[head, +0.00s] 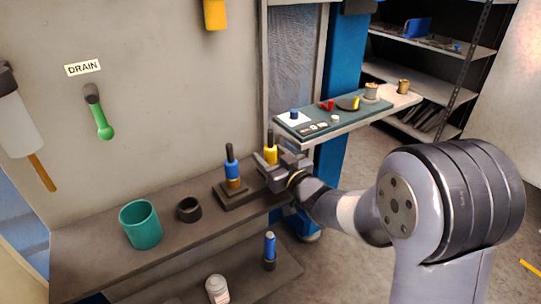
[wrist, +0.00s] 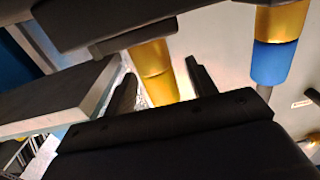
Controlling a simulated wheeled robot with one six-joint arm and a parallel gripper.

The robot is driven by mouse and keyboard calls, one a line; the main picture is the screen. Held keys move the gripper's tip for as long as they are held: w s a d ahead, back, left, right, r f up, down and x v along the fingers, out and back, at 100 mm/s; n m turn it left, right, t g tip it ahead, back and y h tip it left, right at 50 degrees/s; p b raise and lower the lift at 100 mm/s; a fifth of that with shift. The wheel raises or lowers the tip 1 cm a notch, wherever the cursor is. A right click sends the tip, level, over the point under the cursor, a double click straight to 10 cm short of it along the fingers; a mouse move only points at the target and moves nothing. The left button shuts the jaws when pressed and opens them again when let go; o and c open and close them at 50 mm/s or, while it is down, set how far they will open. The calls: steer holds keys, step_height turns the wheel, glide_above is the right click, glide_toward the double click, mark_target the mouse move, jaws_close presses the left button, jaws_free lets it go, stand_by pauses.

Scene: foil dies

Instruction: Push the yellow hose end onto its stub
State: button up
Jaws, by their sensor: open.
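The yellow hose end (head: 270,154) stands upright at the right end of the dark bench, with a dark top. In the wrist view it is a yellow cylinder (wrist: 158,88) with a seam across it. Its lower part is hidden behind my gripper in the head view, and I cannot tell how it sits on its stub. My gripper (head: 278,169) is at the yellow piece. In the wrist view the open fingers (wrist: 162,88) stand on either side of it, with gaps visible.
A blue hose end (head: 232,170) stands on a dark block (head: 236,196) close to the left; it also shows in the wrist view (wrist: 272,62). A teal cup (head: 140,226) and dark ring (head: 189,209) stand further left. A side shelf (head: 340,128) holds small parts behind.

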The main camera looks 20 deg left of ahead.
steer(key=v, duration=1)
steer(key=shift+s+d, duration=0.15)
steer(key=shift+d, duration=0.05)
steer(key=shift+a, duration=0.1)
steer(key=x, duration=0.9)
steer(key=shift+w+a, duration=0.6)
steer(key=shift+a, duration=0.05)
steer(key=shift+r, duration=0.15)
steer(key=shift+d, duration=0.1)
